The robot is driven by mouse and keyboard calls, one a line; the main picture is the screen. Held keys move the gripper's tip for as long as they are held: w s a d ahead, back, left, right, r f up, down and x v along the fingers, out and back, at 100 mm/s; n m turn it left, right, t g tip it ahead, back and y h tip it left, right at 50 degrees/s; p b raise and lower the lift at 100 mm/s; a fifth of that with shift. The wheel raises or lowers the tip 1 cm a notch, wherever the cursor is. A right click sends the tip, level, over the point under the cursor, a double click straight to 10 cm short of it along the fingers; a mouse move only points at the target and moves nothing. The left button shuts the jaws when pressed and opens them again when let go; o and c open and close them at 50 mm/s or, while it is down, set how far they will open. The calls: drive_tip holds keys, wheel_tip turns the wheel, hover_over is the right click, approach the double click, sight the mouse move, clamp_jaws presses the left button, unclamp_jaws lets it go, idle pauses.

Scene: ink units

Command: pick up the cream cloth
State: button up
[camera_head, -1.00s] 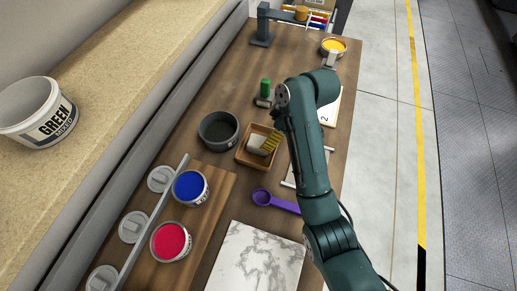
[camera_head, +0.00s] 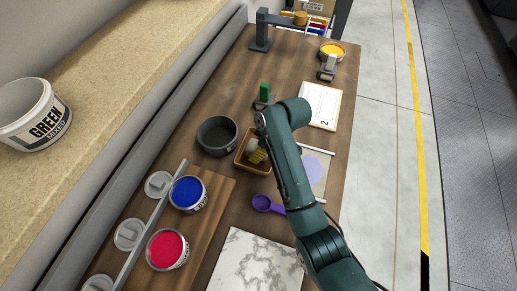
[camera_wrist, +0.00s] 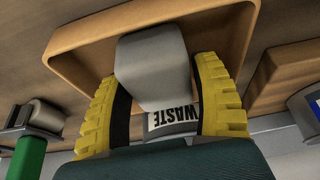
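The cream cloth is a pale block-like bundle (camera_wrist: 153,65) in a small tan tray (camera_head: 240,164). In the wrist view it fills most of the space between my two yellow fingers, and the tray's wall (camera_wrist: 75,50) rises behind it. My gripper (camera_wrist: 162,85) is open, with one finger on each side of the cloth. I cannot tell whether the fingers touch it. In the head view my gripper (camera_head: 257,151) is over the tray, and my arm hides the tray's right part. Only a bit of the cloth (camera_head: 251,144) shows there.
A dark grey pot (camera_head: 218,136) stands close left of the tray, and its WASTE label (camera_wrist: 172,118) shows in the wrist view. A green-handled roller (camera_head: 264,95) lies behind. A purple scoop (camera_head: 263,203) lies in front, near blue (camera_head: 188,193) and red (camera_head: 168,249) paint pots.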

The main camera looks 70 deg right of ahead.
drive_tip(key=c, duration=0.5)
drive_tip(key=shift+r, duration=0.15)
wheel_tip(320, 180, up, 10)
drive_tip(key=shift+f+p, duration=0.1)
drive_tip(key=shift+p, duration=0.7)
